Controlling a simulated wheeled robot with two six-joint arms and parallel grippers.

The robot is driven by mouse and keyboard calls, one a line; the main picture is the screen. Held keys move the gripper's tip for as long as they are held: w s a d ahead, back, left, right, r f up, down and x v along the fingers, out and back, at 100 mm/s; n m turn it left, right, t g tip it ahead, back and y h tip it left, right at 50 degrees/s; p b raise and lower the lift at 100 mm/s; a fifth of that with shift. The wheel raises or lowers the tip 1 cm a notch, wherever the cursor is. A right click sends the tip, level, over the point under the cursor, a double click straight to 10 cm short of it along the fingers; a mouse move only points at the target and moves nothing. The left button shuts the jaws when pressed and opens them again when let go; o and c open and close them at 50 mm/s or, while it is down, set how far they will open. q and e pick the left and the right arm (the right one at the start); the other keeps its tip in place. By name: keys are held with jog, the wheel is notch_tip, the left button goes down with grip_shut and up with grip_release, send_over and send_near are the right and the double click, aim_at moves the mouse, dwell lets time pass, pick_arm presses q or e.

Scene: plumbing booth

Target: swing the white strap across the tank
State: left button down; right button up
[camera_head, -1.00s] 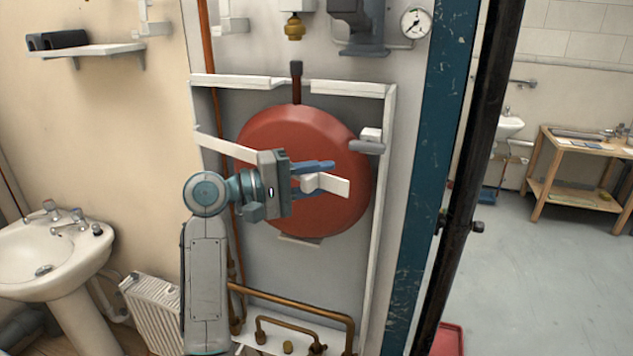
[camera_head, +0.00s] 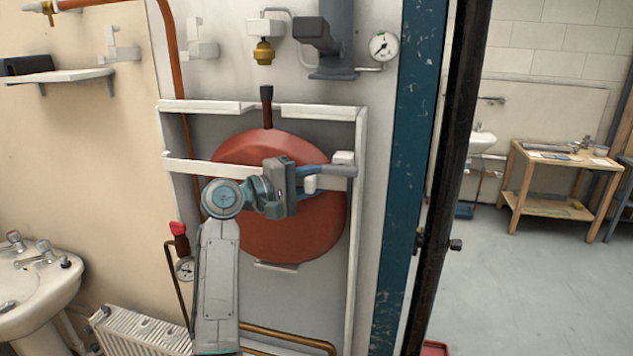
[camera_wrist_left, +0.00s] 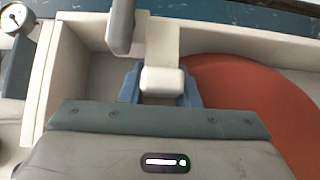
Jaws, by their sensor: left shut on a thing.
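The red tank (camera_head: 285,238) is a round dome set inside a white frame (camera_head: 357,230). The white strap (camera_head: 205,168) runs from the frame's left side across the front of the tank, with its middle hidden behind my left gripper (camera_head: 312,181). In the left wrist view, the gripper's blue fingers are shut around a white block (camera_wrist_left: 162,82) on the strap (camera_wrist_left: 163,40). A grey latch bar (camera_head: 338,170) with a white block stands at the frame's right side, close to the strap's far end. It also shows in the left wrist view (camera_wrist_left: 120,25). Contact there is unclear.
A dark-handled valve (camera_head: 266,105) stands above the tank. A pressure gauge (camera_head: 383,45) and brass fitting (camera_head: 263,52) are higher up. A red-handled valve (camera_head: 180,237) is at the left. A blue post (camera_head: 408,180) borders the right.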

pick_arm(q)
jog(key=shift+a+r, duration=0.1)
jog(key=c, duration=1.2)
grip_release()
jog(key=shift+a, duration=0.1)
jog(key=shift+o, duration=0.6)
jog(key=shift+a, duration=0.15)
jog(key=shift+s+a, duration=0.1)
jog(key=shift+a, duration=0.05)
jog(key=shift+s+a+f+b, duration=0.1)
jog(key=shift+a+f+b, duration=0.1)
jog(key=shift+b, duration=0.1)
jog(key=b+v, duration=0.4)
jog(key=v, duration=0.6)
jog(key=shift+a, duration=0.15)
jog(key=shift+s+r, duration=0.1)
jog(key=shift+r, duration=0.05)
